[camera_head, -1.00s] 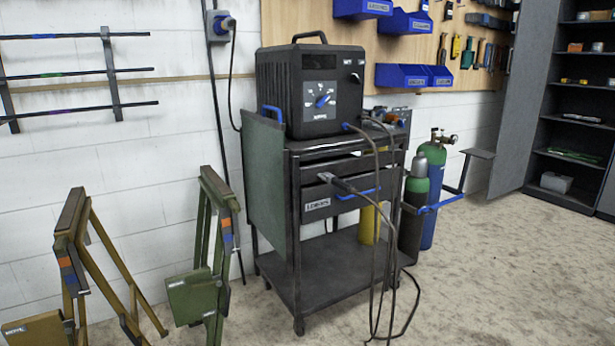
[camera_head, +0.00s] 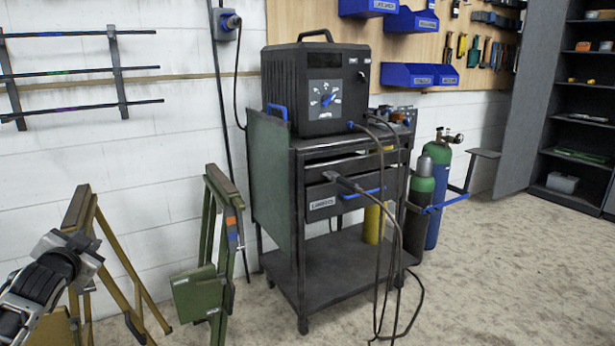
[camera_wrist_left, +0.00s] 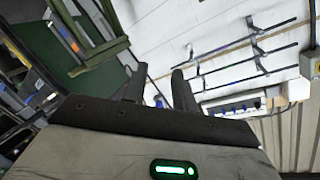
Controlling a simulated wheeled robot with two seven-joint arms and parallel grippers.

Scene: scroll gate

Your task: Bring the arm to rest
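My left arm reaches in at the lower left of the head view, in front of the tan folding stand. Its black and silver gripper end (camera_head: 72,252) shows there. In the left wrist view the two dark fingers of the left gripper (camera_wrist_left: 159,72) stand apart with nothing between them. The wall and its rod rack show past the fingers. My right arm and gripper are not in view.
A black cart (camera_head: 330,270) carries a welding machine (camera_head: 316,90), with cables hanging down its front. A green folding stand (camera_head: 208,290) and a tan one (camera_head: 122,255) stand left of it. Gas cylinders (camera_head: 434,195) are to its right. The floor at right is clear.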

